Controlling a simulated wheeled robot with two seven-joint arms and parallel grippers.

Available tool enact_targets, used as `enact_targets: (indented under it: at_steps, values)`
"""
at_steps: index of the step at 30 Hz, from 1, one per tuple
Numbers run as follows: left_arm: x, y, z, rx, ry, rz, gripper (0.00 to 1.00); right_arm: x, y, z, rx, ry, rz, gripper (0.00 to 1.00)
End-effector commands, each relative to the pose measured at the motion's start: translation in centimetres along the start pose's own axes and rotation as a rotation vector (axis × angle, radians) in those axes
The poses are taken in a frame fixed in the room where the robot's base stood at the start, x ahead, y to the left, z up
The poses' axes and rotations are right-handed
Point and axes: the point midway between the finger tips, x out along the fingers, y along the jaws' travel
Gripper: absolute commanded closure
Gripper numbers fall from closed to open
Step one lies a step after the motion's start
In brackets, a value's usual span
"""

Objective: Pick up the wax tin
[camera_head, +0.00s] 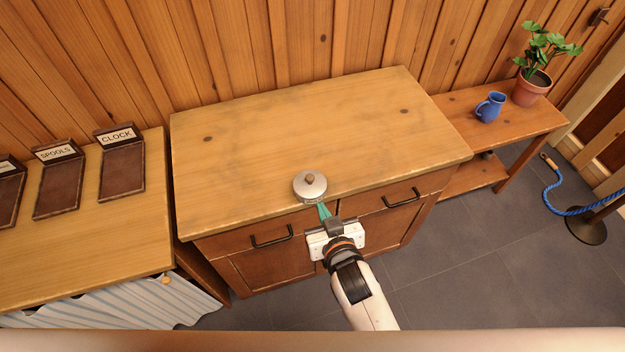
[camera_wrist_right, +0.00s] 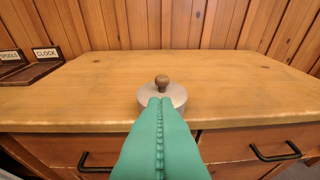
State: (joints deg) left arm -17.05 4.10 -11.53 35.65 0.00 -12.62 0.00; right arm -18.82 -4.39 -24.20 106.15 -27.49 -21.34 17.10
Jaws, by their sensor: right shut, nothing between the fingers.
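The wax tin (camera_head: 310,187) is a round, pale grey tin with a brown knob on its lid. It stands upright near the front edge of the wooden cabinet top. It also shows in the right wrist view (camera_wrist_right: 172,96), straight beyond the fingers. My right gripper (camera_head: 323,211) has green fingers, shut and empty, with their tips just in front of the tin. The fingers (camera_wrist_right: 158,106) cover part of the tin's lower front in the wrist view. I cannot tell whether they touch it. My left gripper is not in view.
The cabinet top (camera_head: 270,120) is otherwise bare. Drawer handles (camera_head: 271,238) stick out below its front edge. On the left, a lower table holds labelled trays (camera_head: 122,168). On the right, a bench holds a blue jug (camera_head: 490,107) and a potted plant (camera_head: 532,88).

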Motion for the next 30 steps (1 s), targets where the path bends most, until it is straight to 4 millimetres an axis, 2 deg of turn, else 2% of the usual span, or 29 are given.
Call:
enact_targets:
  at_steps: [1, 6, 13, 16, 18, 30]
  values:
    - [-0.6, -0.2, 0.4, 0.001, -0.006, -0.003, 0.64, 1.1, 0.0, 0.9, -0.001, -0.003, 0.0, 1.0]
    - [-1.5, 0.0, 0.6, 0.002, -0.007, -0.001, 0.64, 4.6, 0.0, 2.1, -0.001, -0.001, 0.0, 1.0]
    - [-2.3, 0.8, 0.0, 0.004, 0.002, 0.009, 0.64, 8.4, 0.0, 3.3, -0.001, 0.0, 0.0, 1.0]
    - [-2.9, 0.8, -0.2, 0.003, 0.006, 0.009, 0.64, 8.4, 0.0, 2.4, 0.0, 0.005, 0.0, 1.0]
    - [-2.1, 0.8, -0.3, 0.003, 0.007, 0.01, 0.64, 8.7, 0.0, 1.5, 0.001, 0.002, 0.0, 1.0]
    - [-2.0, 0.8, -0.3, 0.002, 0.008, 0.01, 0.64, 8.7, 0.0, 1.0, 0.001, 0.01, 0.0, 1.0]
